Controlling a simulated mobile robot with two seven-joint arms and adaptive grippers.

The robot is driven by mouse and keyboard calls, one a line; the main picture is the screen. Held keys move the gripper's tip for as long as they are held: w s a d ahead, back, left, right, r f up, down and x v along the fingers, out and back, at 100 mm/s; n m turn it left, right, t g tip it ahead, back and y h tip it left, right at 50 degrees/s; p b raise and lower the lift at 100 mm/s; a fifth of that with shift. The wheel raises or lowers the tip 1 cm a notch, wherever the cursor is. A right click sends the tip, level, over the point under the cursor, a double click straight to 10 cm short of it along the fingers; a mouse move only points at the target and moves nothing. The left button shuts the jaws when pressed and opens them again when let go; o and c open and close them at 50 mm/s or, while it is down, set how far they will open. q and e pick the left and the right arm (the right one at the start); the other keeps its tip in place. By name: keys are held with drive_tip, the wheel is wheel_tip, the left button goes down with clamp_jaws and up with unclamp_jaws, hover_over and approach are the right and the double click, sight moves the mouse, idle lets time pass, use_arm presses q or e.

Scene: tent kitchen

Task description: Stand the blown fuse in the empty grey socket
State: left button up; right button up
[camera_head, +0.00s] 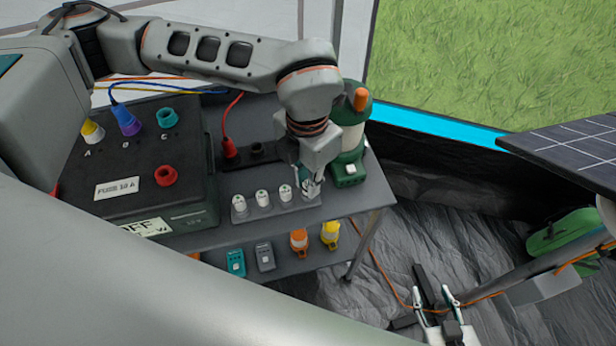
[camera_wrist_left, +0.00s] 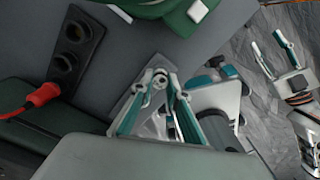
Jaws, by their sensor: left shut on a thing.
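My left gripper (camera_head: 312,188) is at the right end of a grey fuse strip (camera_head: 270,213) on the table. In the left wrist view, my left gripper (camera_wrist_left: 158,80) is shut on a small silvery, round-ended piece, which looks like a fuse. The fingers hide most of it, and I cannot tell whether it touches the strip. Three white fuses, left (camera_head: 239,203), middle (camera_head: 262,197) and right (camera_head: 285,192), stand upright along the strip. No empty grey socket can be made out; the gripper covers that end. My right gripper (camera_head: 437,302) is open and empty, off to the right.
A black fuse box (camera_head: 110,190) with coloured sockets stands left. A red plug (camera_head: 229,150) is in a black block (camera_head: 260,152) behind the strip. A green lantern (camera_head: 350,150) stands close beside my left gripper. Several small items sit on the lower shelf (camera_head: 275,278).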

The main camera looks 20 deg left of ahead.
use_arm(q)
drive_tip(key=o, duration=1)
drive_tip(key=shift+r, duration=0.1)
wheel_tip(320, 180, up, 12)
drive_tip(key=shift+f, duration=0.15)
